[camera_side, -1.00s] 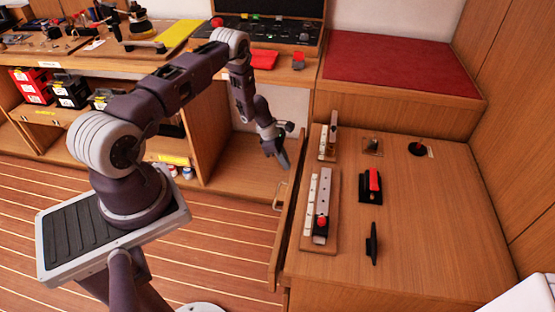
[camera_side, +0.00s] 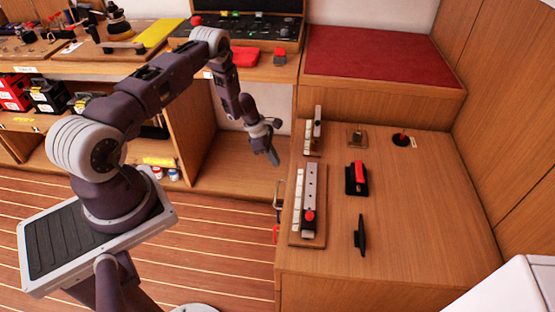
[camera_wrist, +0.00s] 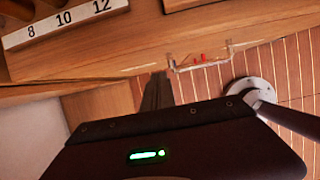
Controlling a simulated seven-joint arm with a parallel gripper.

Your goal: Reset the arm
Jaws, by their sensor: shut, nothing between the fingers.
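My gripper (camera_side: 273,157) hangs at the end of my dark arm, fingers pointing down, just left of the wooden cabinet. It is shut and empty. In the wrist view its dark fingers (camera_wrist: 157,92) are together, with floor and a wooden panel around them. It appears apart from the cabinet top (camera_side: 400,220) and its fittings.
The cabinet top carries a slider board with a red knob (camera_side: 309,216), a smaller board (camera_side: 313,140), a red-handled switch (camera_side: 357,177), a black upright handle (camera_side: 360,236) and a red-topped lever (camera_side: 403,137). A pull handle (camera_wrist: 200,58) juts from the cabinet's left side. A red-cushioned bench (camera_side: 370,70) stands behind.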

